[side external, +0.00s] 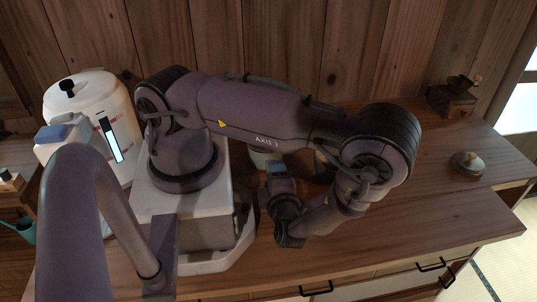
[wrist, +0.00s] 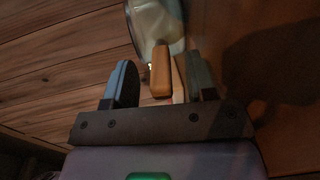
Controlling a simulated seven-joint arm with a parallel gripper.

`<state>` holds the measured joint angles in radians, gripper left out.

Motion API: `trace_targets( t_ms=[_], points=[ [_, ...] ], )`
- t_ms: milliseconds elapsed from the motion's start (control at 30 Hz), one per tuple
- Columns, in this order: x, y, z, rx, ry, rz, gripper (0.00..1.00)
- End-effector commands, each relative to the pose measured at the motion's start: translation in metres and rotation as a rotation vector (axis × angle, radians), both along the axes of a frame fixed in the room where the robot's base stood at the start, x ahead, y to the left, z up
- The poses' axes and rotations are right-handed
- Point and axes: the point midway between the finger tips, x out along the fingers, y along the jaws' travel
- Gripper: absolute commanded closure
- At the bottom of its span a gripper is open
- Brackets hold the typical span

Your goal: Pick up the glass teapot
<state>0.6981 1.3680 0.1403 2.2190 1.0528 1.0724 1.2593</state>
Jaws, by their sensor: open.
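In the wrist view, the glass teapot (wrist: 155,22) shows at the top as a clear, pale rounded body, cut off by the frame edge. Its orange-brown wooden handle (wrist: 160,72) points toward my gripper (wrist: 158,64). The gripper is open, with one finger left of the handle and the other right of it. The handle appears in the gap, with space visible at the left finger; contact on the right is too dark to tell. In the side external view my arm hides most of the teapot and the fingers.
A white water boiler (side external: 90,105) stands at the left. A small wooden box-like mill (side external: 455,98) is at the back right, and a round lidded brown pot (side external: 467,163) sits at the right. The wooden counter (side external: 430,225) is clear at the front right.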

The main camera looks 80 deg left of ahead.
Motion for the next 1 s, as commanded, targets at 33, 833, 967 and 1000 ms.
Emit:
trace_targets(
  t_ms=[33,833,967,1000],
  points=[
    [-0.0005,0.0066,-0.0008,0.002,0.001,0.002,0.49],
    [0.0002,0.0133,-0.0011,0.002,-0.001,0.000,1.00],
    [0.0002,0.0131,-0.0006,0.002,-0.001,0.000,1.00],
    [0.0002,0.0131,0.0000,0.002,-0.001,0.000,1.00]
  ],
)
